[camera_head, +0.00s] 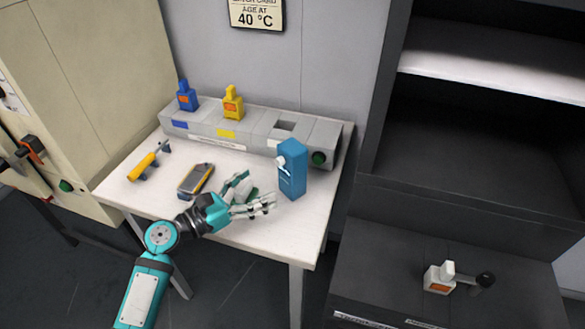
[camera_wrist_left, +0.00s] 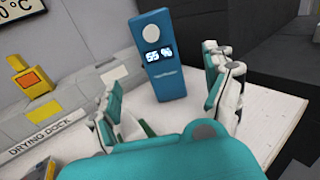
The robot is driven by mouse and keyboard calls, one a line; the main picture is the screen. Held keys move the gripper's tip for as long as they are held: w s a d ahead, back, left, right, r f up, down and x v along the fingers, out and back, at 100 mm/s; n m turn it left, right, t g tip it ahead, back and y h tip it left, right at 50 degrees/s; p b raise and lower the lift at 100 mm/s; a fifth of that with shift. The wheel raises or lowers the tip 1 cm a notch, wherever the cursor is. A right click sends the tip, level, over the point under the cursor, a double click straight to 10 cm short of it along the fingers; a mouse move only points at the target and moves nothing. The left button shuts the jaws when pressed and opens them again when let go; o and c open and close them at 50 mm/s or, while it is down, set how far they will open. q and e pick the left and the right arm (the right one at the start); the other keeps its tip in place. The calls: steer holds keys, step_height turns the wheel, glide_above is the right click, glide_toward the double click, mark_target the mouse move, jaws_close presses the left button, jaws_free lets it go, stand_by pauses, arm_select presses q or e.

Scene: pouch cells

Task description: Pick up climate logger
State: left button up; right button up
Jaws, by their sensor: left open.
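The climate logger (camera_head: 292,170) is an upright blue box with a white round knob, standing near the right end of the white table. In the left wrist view the climate logger (camera_wrist_left: 160,72) shows a screen reading about 55 % and stands ahead, between the spread fingers. My left gripper (camera_head: 254,196) is open and empty, just left of and in front of the logger, apart from it. In the left wrist view the open left gripper (camera_wrist_left: 172,100) has fingers on both sides of the picture. My right gripper is not in view.
A handheld meter (camera_head: 196,179) and a yellow tool (camera_head: 146,164) lie left on the table (camera_head: 250,235).

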mark_target(284, 170)
arm_select(q)
steer(key=x, duration=1.1)
steer(key=shift+w+d+p, duration=0.1)
steer(key=shift+p, duration=0.2)
steer(key=c, duration=1.3)
